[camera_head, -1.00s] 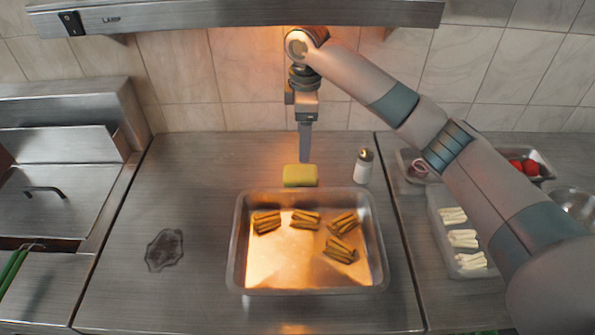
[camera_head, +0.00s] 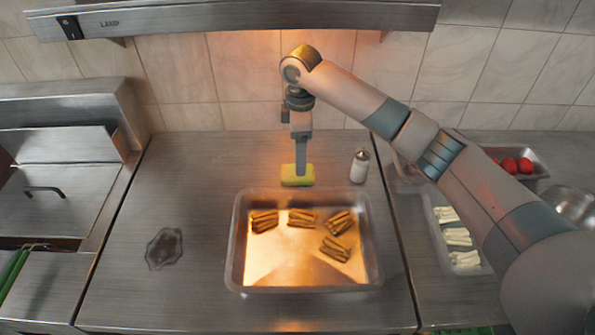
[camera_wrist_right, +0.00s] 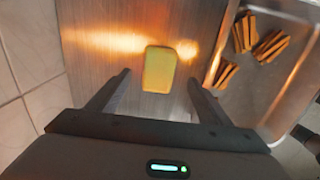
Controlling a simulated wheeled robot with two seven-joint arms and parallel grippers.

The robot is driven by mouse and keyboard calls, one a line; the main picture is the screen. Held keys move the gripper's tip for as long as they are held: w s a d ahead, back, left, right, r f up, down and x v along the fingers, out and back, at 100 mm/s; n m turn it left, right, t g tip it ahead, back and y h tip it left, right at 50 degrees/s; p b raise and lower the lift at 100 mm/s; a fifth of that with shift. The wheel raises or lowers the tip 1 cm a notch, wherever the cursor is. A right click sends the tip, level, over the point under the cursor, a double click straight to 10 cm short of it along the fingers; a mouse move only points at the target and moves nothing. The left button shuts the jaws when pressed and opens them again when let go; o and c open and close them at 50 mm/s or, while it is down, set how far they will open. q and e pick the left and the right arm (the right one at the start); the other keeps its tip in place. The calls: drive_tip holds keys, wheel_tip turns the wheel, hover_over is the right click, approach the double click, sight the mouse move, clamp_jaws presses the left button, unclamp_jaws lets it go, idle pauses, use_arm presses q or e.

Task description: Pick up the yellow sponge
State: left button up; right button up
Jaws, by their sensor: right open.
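The yellow sponge (camera_head: 290,178) lies on the steel counter just behind the metal tray in the head view. My right gripper (camera_head: 301,172) points down at the sponge, and its fingers cover part of it. In the right wrist view the sponge (camera_wrist_right: 159,69) lies ahead of and between the two spread fingers of my right gripper (camera_wrist_right: 157,82). The gripper is open, with a gap on each side of the sponge. My left gripper is not in view.
A metal tray (camera_head: 236,250) with several bundles of brown sticks stands in front of the sponge. A white shaker (camera_head: 359,167) stands to its right. A lamp hood (camera_head: 240,17) hangs above.

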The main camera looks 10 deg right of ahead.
drive_tip(key=shift+f, duration=0.95)
drive_tip(key=shift+w+a+f+p, duration=0.1)
drive_tip(key=shift+a+f+p, duration=0.05)
drive_tip(key=shift+f+p, duration=0.55)
wheel_tip(320, 180, down, 3)
drive_tip(key=shift+a+r+p, duration=0.1)
drive_tip(key=shift+a+p, duration=0.05)
drive_tip(key=shift+p, duration=0.65)
drive_tip(key=shift+f, duration=0.45)
drive_tip(key=shift+w, duration=0.1)
drive_tip(key=c, duration=1.1)
